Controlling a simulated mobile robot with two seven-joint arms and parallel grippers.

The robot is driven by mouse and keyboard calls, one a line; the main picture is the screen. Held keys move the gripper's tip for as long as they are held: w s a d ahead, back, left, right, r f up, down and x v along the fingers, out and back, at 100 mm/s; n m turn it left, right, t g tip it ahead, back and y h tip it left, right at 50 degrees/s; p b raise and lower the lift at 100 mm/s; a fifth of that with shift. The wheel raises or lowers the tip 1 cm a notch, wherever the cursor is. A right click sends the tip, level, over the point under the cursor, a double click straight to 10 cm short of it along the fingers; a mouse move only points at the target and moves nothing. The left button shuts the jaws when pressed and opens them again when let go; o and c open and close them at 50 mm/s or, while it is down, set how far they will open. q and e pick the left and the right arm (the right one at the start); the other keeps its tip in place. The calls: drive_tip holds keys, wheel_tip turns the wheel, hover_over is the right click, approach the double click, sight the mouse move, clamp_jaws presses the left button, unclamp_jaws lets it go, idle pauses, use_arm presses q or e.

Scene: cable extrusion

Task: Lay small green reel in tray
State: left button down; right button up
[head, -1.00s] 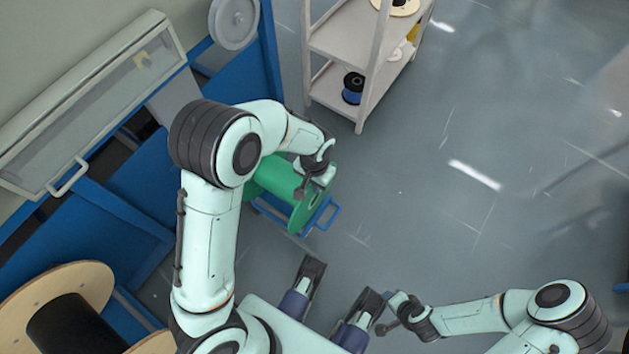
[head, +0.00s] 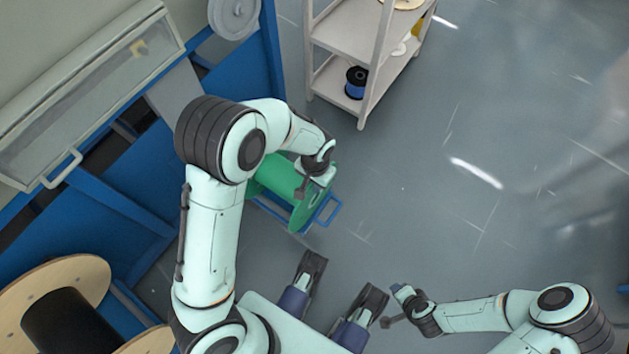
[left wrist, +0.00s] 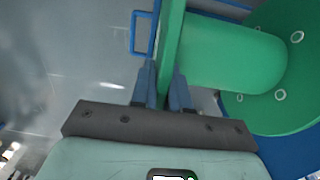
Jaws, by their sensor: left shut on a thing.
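The green reel (head: 276,178) is in the middle of the head view, partly covered by my left forearm. My left gripper (head: 314,182) is shut on the rim of its near flange. In the left wrist view the flange (left wrist: 170,40) runs between the two fingers (left wrist: 163,88), and the green core (left wrist: 235,52) lies to the right. A blue tray with a loop handle (head: 328,211) shows below and beside the reel. I cannot tell whether the reel rests in it or hangs above it. My right gripper (head: 392,306) is low in the head view, apart from the reel; its jaws are unclear.
A pale shelf (head: 345,45) with a small black-and-blue reel (head: 356,83) stands at the top. A blue machine frame (head: 110,215) fills the left, with a large wooden-flanged reel (head: 85,270) below it. The grey floor (head: 500,130) to the right is open.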

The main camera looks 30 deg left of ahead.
use_arm(q)
drive_tip(key=shift+f, duration=0.3)
idle(0.5)
drive_tip(key=c, duration=1)
unclamp_jaws()
drive_tip(key=shift+c, duration=0.2)
drive_tip(key=shift+r, duration=0.15)
wheel_tip(320, 180, up, 13)
drive_tip(key=p, duration=0.4)
drive_tip(key=shift+w, duration=0.2)
use_arm(e)
drive_tip(key=s+a+r+g+y, duration=0.1)
drive_tip(key=s+a+r+g, duration=0.1)
drive_tip(key=s, duration=0.4)
wheel_tip(320, 180, up, 3)
drive_tip(key=shift+s+a+f, duration=0.15)
drive_tip(key=shift+s+a, duration=0.05)
drive_tip(key=shift+a, duration=0.4)
use_arm(q)
drive_tip(key=shift+r, duration=0.1)
